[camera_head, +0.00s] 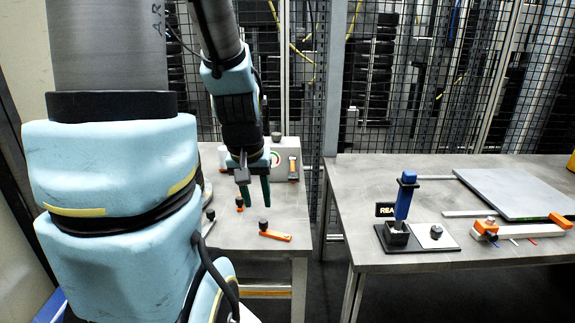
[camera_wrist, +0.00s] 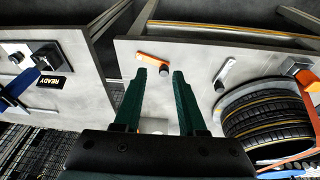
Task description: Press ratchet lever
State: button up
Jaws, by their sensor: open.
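My gripper (camera_head: 254,200) is open and empty, its dark green fingers pointing down over the left table; they also show in the wrist view (camera_wrist: 160,76). An orange lever with a dark knob (camera_head: 275,236) lies near that table's front edge, right of the fingers in the head view. In the wrist view the orange lever (camera_wrist: 152,57) shows just beyond the fingertips. A grey lever with a dark knob (camera_wrist: 226,72) is to its right. A smaller orange piece (camera_head: 239,203) is close to the left finger. I cannot tell which lever is the ratchet lever. No contact is visible.
A grey box with a gauge (camera_head: 272,157) stands behind my gripper. A right table (camera_head: 350,200) carries a blue-handled tool (camera_head: 405,195) and a flat grey plate (camera_head: 515,192). A gap separates the tables.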

jog(key=w+d+r+t, duration=0.2)
jog(key=w+d, duration=0.1)
jog(key=w, duration=0.2)
jog(key=w+d+r+t+p, duration=0.1)
jog(key=w+d+r+t, duration=0.1)
jog(key=w, duration=0.3)
jog(key=w+d+r+t+p, duration=0.1)
jog(key=w+d, duration=0.3)
jog(key=w, duration=0.1)
jog(key=shift+d+r+t, duration=0.15)
jog(key=shift+r+t, duration=0.25)
grip_shut()
jog(key=shift+w+r+n+y, duration=0.2)
jog(key=shift+w+n+y, duration=0.1)
jog(key=shift+w, duration=0.05)
jog(key=shift+f, duration=0.1)
send_over(294, 173)
jog(key=s, duration=0.3)
notch_tip(294, 173, down, 7)
jog(key=shift+r+b, duration=0.1)
jog(key=shift+b, duration=0.25)
notch_tip(294, 173, down, 3)
jog(key=shift+w+r, duration=0.1)
jog(key=shift+r, duration=0.1)
jog(key=shift+f+p, duration=0.3)
jog(key=shift+f, duration=0.45)
